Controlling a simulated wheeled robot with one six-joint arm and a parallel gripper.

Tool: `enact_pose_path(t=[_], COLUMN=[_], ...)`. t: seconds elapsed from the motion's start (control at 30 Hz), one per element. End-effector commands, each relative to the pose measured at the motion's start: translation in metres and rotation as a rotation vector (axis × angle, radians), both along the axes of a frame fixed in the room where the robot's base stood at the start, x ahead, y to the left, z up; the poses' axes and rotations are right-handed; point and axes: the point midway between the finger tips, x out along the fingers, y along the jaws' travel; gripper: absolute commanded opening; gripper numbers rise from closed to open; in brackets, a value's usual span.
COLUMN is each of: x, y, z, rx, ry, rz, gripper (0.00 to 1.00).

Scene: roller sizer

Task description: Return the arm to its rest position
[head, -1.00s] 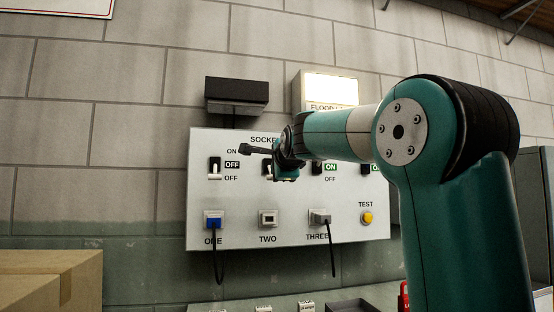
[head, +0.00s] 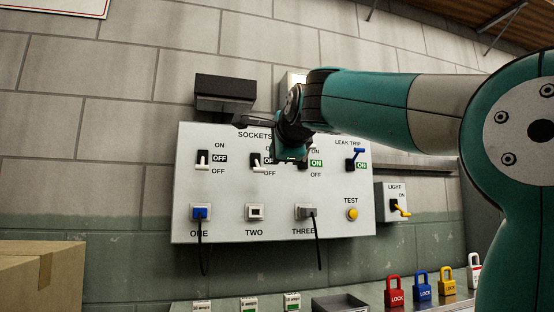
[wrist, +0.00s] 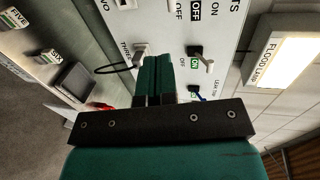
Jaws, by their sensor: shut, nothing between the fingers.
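My arm (head: 370,105) reaches in from the right of the head view, in front of the wall. My gripper (head: 288,146) is in front of the upper part of the white socket panel (head: 225,222), over the second and third switches, and hides part of them. In the wrist view, my gripper (wrist: 153,78) has its two green fingers side by side, shut and empty. The panel shows beyond the fingertips there. I cannot tell the exact gap to the panel.
A black box (head: 225,92) is above the panel, and the flood lamp (wrist: 283,50) shows in the wrist view. A light switch (head: 396,205) is right of the panel. Padlocks (head: 422,286) and a grey tray (head: 340,302) are on the bench. A cardboard box (head: 25,275) is at left.

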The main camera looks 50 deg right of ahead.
Motion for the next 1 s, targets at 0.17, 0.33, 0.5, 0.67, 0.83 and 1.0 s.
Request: enact_pose_path(t=[0.17,0.33,0.5,0.67,0.83,1.0], x=[0.0,0.0,0.0,0.014,0.038,0.027], y=[0.0,0.0,0.0,0.018,0.086,0.176], z=[0.0,0.0,0.0,-0.026,-0.112,-0.217], rx=[0.0,0.0,0.0,-0.046,-0.231,-0.495], ry=[0.0,0.0,0.001,0.099,0.396,0.68], rz=[0.0,0.0,0.001,0.086,0.412,0.884], gripper=[0.0,0.0,0.0,0.0,0.0,0.0])
